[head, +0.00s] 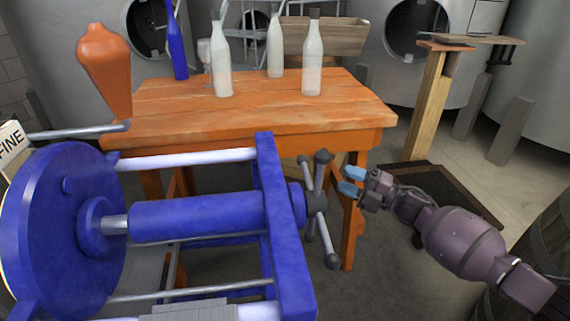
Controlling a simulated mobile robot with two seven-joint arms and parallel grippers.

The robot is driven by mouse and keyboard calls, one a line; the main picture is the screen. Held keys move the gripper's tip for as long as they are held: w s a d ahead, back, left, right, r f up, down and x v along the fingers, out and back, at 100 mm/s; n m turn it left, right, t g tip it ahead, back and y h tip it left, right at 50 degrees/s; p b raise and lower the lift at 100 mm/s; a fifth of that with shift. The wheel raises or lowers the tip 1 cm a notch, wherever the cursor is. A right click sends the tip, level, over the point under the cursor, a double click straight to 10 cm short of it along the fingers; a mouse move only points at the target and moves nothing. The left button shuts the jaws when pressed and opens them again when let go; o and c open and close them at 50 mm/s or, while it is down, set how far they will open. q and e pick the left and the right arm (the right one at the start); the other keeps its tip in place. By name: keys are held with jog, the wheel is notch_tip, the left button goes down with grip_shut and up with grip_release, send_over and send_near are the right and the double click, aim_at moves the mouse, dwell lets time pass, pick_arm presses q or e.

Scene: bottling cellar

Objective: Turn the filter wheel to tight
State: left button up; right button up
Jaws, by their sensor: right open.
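The filter wheel (316,203) is a dark grey hub with several ball-ended spokes. It sits at the right end of the blue filter press (205,215), on the screw behind the blue end frame. My right gripper (351,181) is just right of the wheel, its two light-blue fingertips parted and pointing left towards the spokes. Nothing shows between the fingertips. I cannot tell for sure whether a fingertip touches a spoke. No tight marking on the wheel is readable. My left gripper is out of the picture.
An orange wooden table (250,108) stands behind the press, bearing several bottles, one blue bottle (176,42) among them. An orange tapered object (105,68) stands at upper left near a sign reading FINE (12,143). A wooden post stand (430,105) and a barrel (550,250) are at right.

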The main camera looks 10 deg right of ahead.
aim_at(306, 168)
jog(key=a+r+n+g, duration=0.1)
jog(key=a, duration=0.2)
jog(key=w+a+r+n+g+y, duration=0.1)
jog(key=a, duration=0.3)
jog(key=w+a+n+y, duration=0.1)
jog(key=a, duration=0.3)
jog(key=shift+r+n+g, duration=0.3)
jog(key=shift+r+g, duration=0.1)
jog(key=shift+s, duration=0.1)
grip_shut()
